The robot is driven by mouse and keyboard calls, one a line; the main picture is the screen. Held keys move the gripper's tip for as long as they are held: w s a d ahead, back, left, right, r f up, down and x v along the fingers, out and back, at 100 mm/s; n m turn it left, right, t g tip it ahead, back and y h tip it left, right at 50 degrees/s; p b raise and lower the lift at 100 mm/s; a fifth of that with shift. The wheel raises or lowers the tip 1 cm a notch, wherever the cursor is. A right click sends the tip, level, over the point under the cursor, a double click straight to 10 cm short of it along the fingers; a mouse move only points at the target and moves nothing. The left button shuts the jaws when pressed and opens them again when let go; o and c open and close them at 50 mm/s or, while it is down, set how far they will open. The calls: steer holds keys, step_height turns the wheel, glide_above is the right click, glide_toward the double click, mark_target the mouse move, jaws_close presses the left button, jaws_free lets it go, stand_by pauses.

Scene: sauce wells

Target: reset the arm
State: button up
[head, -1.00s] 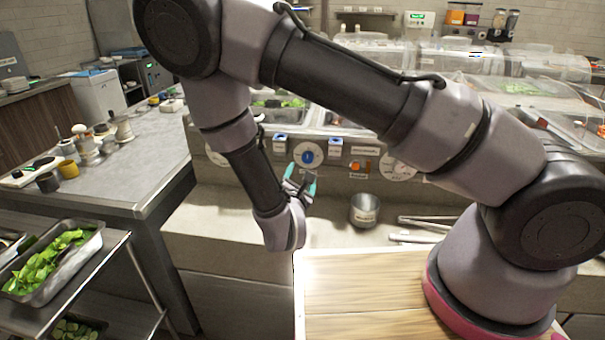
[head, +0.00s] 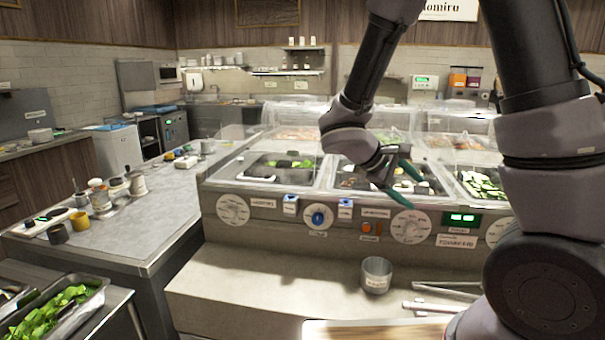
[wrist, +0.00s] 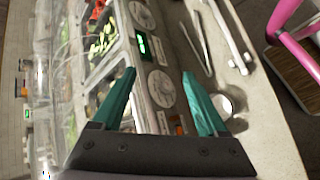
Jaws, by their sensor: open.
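My gripper (head: 397,178) has dark teal fingers and is in the right half of the head view, in front of the wells of the serving counter (head: 270,226). In the wrist view my gripper (wrist: 160,75) has its two fingers spread wide with nothing between them. Beyond the fingers the counter's front panel shows, with dials and a green display (wrist: 143,45). My arm comes down from the top of the head view and bends at the wrist. The gripper appears clear of the counter, though its exact height cannot be told.
A metal cup (head: 376,275) and tongs (head: 430,307) lie on the ledge below the panel. A wooden board (head: 370,331) is at the bottom. Clear covers (head: 300,113) stand behind the wells. A tray of greens (head: 95,297) is at lower left, below a grey worktop (head: 150,217).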

steer(key=s+r+m+t+y, duration=0.2)
steer(key=s+r+m+y, duration=0.3)
steer(key=r, duration=0.4)
steer(key=s+r+m+t+y, duration=0.2)
steer(key=s+r+m+y, duration=0.3)
steer(key=r, duration=0.5)
steer(key=shift+r+m+t+y, duration=0.15)
steer(key=shift+m+t+y, duration=0.15)
steer(key=shift+m+y, duration=0.75)
steer(key=shift+s, duration=0.1)
